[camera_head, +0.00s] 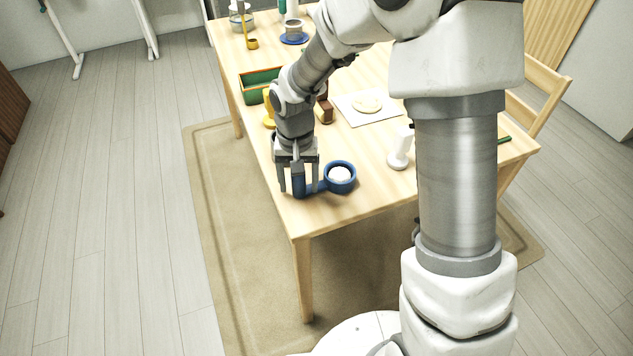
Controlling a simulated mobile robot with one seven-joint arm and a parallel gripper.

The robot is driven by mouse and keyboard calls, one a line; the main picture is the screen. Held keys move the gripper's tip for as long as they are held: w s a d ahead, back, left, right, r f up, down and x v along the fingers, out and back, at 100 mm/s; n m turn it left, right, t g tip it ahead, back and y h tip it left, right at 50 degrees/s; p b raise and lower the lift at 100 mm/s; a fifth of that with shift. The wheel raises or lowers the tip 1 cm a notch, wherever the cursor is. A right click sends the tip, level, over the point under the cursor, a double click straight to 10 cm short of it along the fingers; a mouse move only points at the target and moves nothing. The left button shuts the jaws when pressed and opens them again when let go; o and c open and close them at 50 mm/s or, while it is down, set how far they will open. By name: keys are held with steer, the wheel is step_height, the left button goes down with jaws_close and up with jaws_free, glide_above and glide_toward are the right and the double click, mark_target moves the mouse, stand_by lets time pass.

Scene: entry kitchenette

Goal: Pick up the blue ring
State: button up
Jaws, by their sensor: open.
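A blue ring-shaped piece (340,187) lies near the table's front left corner. A white round thing (340,175) sits inside its opening. A blue arm or handle runs left from it to a blue upright part (299,186) at my gripper. My gripper (298,185) points down there, open, with one finger on either side of the blue upright part. I cannot tell whether the fingers touch it. Farther back, a blue disc or ring (294,42) lies under a grey cup (293,28).
The wooden table (350,207) also holds a white standing object (399,150), a white sheet with a round pale thing (367,103), a green box with an orange rim (258,82), and a small brown item (325,112). A chair (545,85) stands right. My arm crosses the table.

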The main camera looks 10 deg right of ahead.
jaws_close()
stand_by(0.3)
